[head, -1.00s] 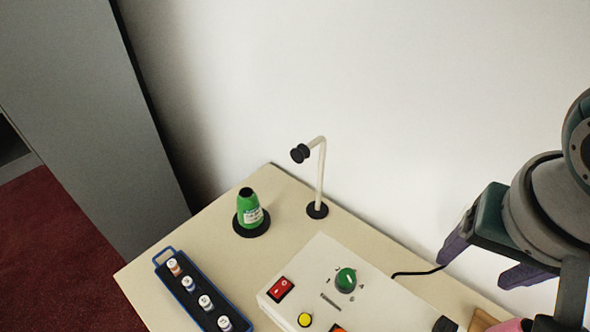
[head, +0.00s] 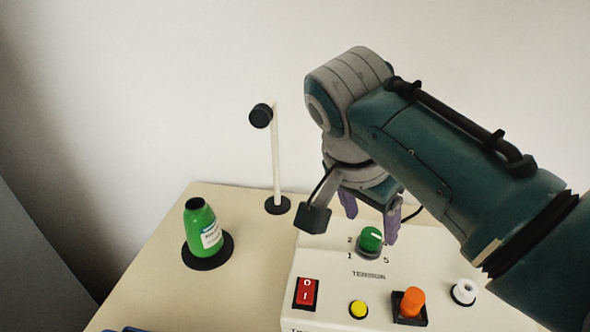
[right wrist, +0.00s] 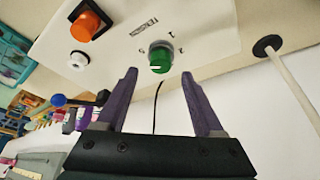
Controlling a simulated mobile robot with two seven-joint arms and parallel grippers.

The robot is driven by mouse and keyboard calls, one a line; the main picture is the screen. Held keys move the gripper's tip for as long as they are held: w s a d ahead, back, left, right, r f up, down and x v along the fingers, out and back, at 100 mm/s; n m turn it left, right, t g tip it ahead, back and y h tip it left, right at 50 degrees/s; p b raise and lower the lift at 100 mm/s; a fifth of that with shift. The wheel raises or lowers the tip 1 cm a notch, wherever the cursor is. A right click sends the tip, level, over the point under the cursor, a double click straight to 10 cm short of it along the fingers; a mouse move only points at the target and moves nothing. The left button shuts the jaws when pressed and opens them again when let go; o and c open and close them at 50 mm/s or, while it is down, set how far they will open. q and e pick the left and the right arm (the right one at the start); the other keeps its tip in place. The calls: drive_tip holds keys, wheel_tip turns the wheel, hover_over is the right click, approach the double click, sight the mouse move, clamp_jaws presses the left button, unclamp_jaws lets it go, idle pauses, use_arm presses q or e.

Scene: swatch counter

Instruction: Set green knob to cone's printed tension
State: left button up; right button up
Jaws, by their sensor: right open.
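The green knob (head: 370,239) sits on the white control panel (head: 330,262), above the printed word TENSION, with numbers such as 1, 2 and 5 around it. A pale pointer mark shows on the knob; I cannot tell its exact setting. My right gripper (head: 369,214) is open, its purple fingers just above and behind the knob. In the right wrist view the knob (right wrist: 160,59) lies between and beyond the open fingertips (right wrist: 159,73), not gripped. The green cone (head: 202,230) stands on a black disc at the left; its white label is too small to read.
The panel also has a red rocker switch (head: 306,293), a yellow button (head: 358,309), an orange knob (head: 409,303) and a white round fitting (head: 464,292). A white post (head: 276,160) with a black end stands behind. The table between cone and panel is clear.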

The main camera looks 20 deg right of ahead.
sight(371, 234)
drive_tip(key=shift+x, duration=1.75)
drive_tip(key=shift+a, duration=0.1)
clamp_jaws()
